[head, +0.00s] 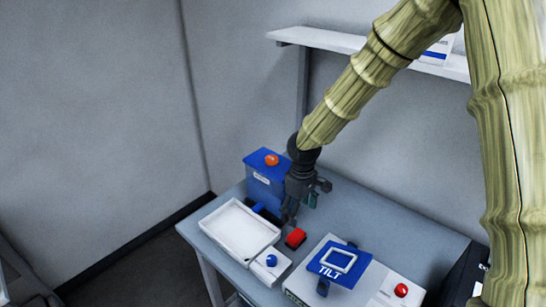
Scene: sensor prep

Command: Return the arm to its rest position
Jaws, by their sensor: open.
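My arm, with a bamboo-like surface, reaches down from the upper right in the head view.
A white tray (212,222) and a small white box with a blue knob (271,260) stand left. A blue box with an orange button (271,160) stands behind. A blue TILT plate (325,268) and a red button (401,290) are at the right. A shelf (318,38) hangs above.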

